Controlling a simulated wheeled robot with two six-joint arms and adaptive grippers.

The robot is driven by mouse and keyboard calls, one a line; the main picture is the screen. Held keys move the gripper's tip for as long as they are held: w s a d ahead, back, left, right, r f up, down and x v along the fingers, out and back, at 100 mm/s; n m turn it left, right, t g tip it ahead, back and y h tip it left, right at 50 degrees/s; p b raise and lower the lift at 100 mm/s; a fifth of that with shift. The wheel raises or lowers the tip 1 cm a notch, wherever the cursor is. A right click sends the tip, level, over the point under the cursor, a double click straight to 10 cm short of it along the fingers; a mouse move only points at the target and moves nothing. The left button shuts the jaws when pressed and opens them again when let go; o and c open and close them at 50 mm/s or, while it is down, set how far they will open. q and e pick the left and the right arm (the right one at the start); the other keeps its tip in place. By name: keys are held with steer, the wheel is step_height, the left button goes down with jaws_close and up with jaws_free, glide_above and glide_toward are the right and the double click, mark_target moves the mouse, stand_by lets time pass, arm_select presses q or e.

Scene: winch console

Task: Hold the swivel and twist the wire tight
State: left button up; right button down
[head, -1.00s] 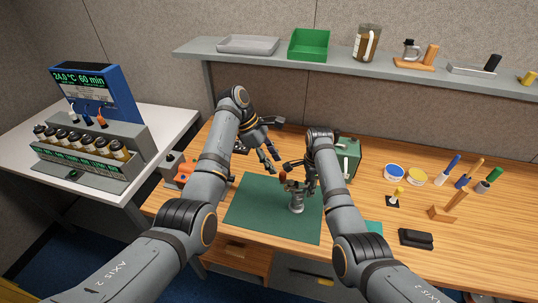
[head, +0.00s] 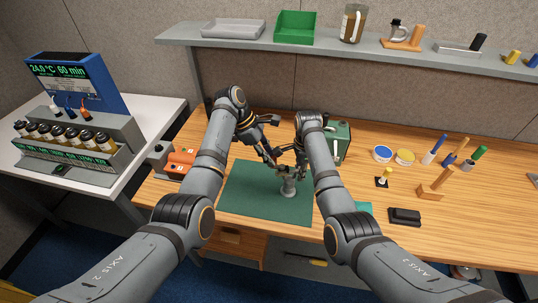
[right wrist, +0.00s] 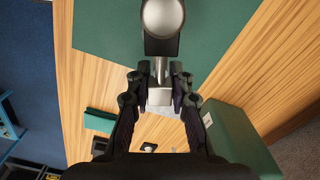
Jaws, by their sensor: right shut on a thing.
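The grey metal swivel (head: 289,187) stands upright on the green mat (head: 250,197) in the head view. My right gripper (head: 290,170) is at its top. In the right wrist view its fingers (right wrist: 158,88) are closed around a grey metal part of the swivel (right wrist: 160,70), with a rounded silver piece (right wrist: 163,16) beyond. My left gripper (head: 270,155) is just left of the right one, close to the swivel's top. Whether its fingers are apart or together is too small to tell. The wire cannot be made out, and the arms hide part of the swivel's top.
A green box (head: 338,142) stands behind my right arm. An orange-and-grey device (head: 180,160) is left of the mat. Tubs, upright tools and a black block (head: 405,216) lie to the right. The mat's front is clear.

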arm_select(q)
steer(key=o, duration=0.8)
steer(key=shift+c, duration=0.2)
steer(key=shift+r, duration=0.1)
steer(key=shift+r, duration=2.9)
